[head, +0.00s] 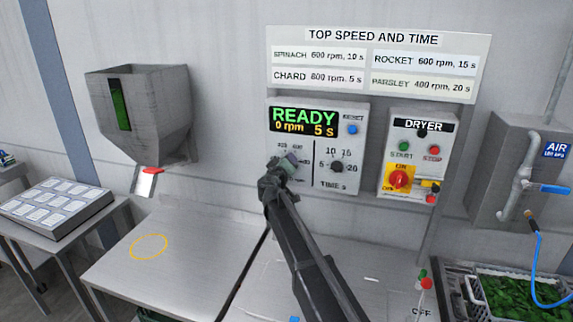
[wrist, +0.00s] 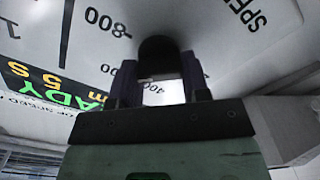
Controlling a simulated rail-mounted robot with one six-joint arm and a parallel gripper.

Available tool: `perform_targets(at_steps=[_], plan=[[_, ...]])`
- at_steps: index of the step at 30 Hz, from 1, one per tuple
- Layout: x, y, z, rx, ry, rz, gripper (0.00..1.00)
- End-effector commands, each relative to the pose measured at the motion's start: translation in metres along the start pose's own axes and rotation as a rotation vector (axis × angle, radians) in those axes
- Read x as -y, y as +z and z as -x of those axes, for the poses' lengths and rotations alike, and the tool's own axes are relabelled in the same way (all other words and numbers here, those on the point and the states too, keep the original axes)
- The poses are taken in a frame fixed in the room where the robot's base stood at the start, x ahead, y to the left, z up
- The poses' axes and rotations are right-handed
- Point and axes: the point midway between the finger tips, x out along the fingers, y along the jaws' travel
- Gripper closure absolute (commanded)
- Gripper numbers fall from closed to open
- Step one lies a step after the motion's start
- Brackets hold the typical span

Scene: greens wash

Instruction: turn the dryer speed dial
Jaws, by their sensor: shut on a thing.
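The dryer speed dial (wrist: 158,50) shows as a dark knob between my two fingers in the wrist view, with the printed 800 to its left and 400 just beyond. My gripper (wrist: 160,72) is shut on it, one finger on each side. In the head view my gripper (head: 288,163) is at the left part of the control panel (head: 363,122) and hides the dial. I cannot tell which mark the dial points to. The display (head: 303,121) reads READY, 0 rpm, 5 s.
The time dial (head: 337,167) is just right of my gripper, and a blue reset button (head: 352,129) is above it. A dryer switch box (head: 417,152) stands further right. A sign (head: 378,64) above lists speeds and times. A grey hopper (head: 140,105) hangs at the left.

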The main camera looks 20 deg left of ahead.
Motion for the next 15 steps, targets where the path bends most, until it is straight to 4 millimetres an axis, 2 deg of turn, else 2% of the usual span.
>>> perform_targets(at_steps=[6,15], plan=[[0.0009,0.0005,0.0006,0.001,0.0,0.138,0.81],[0.0013,0.0006,0.0007,0.001,0.0,0.236,0.81]])
